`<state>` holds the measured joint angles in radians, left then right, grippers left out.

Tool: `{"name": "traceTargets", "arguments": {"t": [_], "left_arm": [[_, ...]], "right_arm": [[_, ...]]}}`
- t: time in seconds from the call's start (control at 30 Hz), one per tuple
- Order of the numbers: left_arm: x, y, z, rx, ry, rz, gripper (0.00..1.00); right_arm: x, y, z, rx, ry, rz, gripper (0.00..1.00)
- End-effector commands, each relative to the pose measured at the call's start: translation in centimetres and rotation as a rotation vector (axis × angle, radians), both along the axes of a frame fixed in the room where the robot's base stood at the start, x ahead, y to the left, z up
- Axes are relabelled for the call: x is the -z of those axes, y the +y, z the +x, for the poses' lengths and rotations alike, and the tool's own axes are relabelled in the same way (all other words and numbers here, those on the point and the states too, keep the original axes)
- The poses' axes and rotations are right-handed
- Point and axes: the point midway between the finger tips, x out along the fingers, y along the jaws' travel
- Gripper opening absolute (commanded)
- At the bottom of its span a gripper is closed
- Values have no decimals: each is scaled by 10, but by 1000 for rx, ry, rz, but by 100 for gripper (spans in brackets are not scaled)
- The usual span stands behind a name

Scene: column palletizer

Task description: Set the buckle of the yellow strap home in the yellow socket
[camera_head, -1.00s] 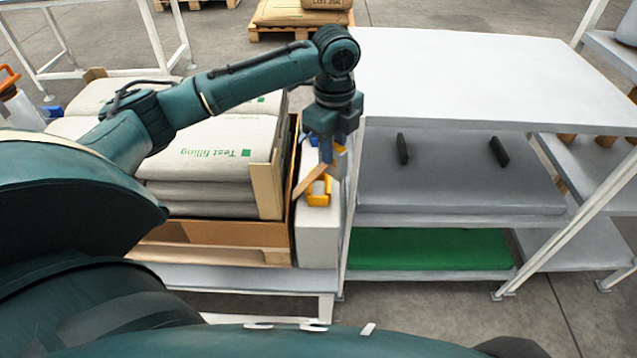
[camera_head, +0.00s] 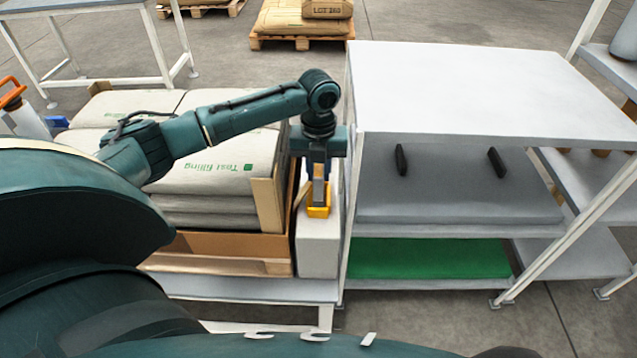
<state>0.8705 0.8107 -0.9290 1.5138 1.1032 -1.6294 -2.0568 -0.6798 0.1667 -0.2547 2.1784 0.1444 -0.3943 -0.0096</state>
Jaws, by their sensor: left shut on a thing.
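The yellow socket (camera_head: 318,212) stands on the end of a white block beside the sack carton. My left gripper (camera_head: 319,172) points down just above it, its blue fingers shut on a small narrow piece, taken to be the buckle of the yellow strap (camera_head: 318,190). The piece is upright and its lower end is at the socket's opening. I cannot tell how deep it sits, as the socket's front wall and the fingers hide part of it. A tan strip, perhaps the strap, shows left of the socket. My right gripper is out of view.
A cardboard carton (camera_head: 215,247) with stacked grey sacks (camera_head: 220,165) stands close on the left. A white-topped rack (camera_head: 480,90) with a green lower shelf (camera_head: 430,258) stands close on the right. The white block (camera_head: 318,248) lies in the narrow gap between.

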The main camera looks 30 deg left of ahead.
Motion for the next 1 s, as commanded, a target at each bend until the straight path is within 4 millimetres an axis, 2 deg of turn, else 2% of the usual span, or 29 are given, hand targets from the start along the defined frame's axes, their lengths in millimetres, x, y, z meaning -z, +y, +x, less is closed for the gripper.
{"name": "traceTargets", "arguments": {"t": [0.03, 0.2, 0.67, 0.7, 0.93, 1.0], "left_arm": [[12, 0, -1, 0, 3, -1, 0], [35, 0, -1, 0, 2, 0, 0], [41, 0, 0, 0, 1, -1, 0], [41, 0, 0, 0, 0, 0, 25], [41, 0, 0, 0, 0, 0, 43], [41, 0, 0, 0, 0, 0, 43]], "right_arm": [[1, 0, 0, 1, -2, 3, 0], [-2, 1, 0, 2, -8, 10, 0], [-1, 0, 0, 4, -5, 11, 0], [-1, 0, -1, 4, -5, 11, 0], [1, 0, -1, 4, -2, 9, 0], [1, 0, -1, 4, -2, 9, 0]]}}
